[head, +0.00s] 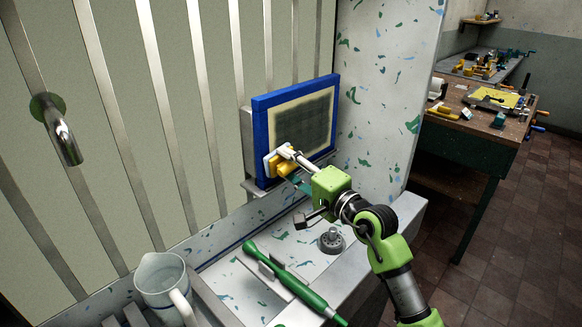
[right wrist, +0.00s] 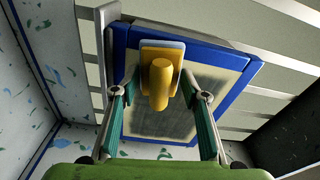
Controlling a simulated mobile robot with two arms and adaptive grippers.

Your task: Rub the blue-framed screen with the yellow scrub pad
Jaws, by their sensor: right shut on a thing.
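The blue-framed screen (head: 305,118) stands upright in the head view, with a dark mesh panel inside a cream border. It also shows in the right wrist view (right wrist: 210,85). My right gripper (head: 286,162) is shut on the yellow handle of the scrub pad (head: 271,162). The pad, a pale-edged plate, is at the screen's lower left corner, over the blue frame and cream border. In the right wrist view the pad (right wrist: 161,52) overlaps the frame's edge and hides part of it. Whether it presses on the surface is not clear. My left gripper is not in view.
A green-handled tool (head: 300,287) and a grey round fitting (head: 332,241) lie on the speckled ledge below the screen. A white jug (head: 163,283) stands at lower left. A metal spout (head: 62,138) juts out at left. A cluttered workbench (head: 480,112) is at right.

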